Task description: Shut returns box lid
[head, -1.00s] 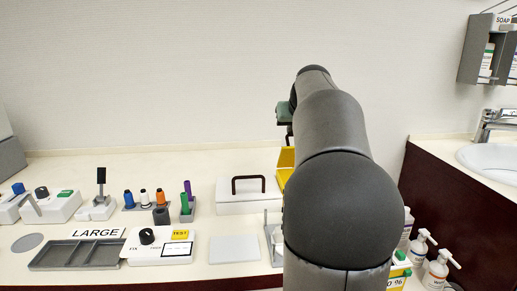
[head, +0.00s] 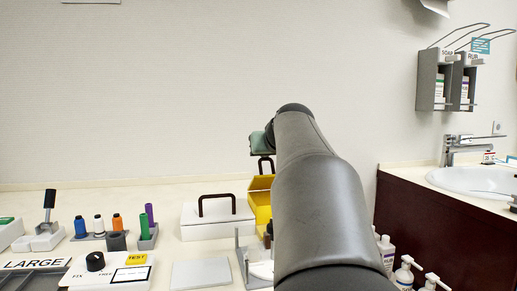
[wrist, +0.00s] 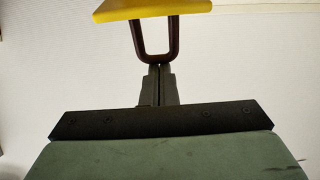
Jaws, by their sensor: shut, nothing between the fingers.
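The yellow box (head: 261,208), which I take to be the returns box, stands on the counter, partly hidden behind my arm. Its yellow lid (head: 262,182) appears raised. In the wrist view the lid (wrist: 150,10) shows at the top as a yellow panel, with a dark brown loop handle (wrist: 136,42) reaching toward my fingers. My gripper (wrist: 159,68) is shut and empty, its fingertips at the handle's crossbar. I cannot tell whether they touch it. In the head view my gripper (head: 264,157) is above the lid, its fingers hard to make out.
A white box (head: 218,220) with a dark handle stands close on the left. A metal stand (head: 243,255) and a flat grey pad (head: 200,273) lie in front. Bottles (head: 404,272) are at right, past my arm. The wall is behind.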

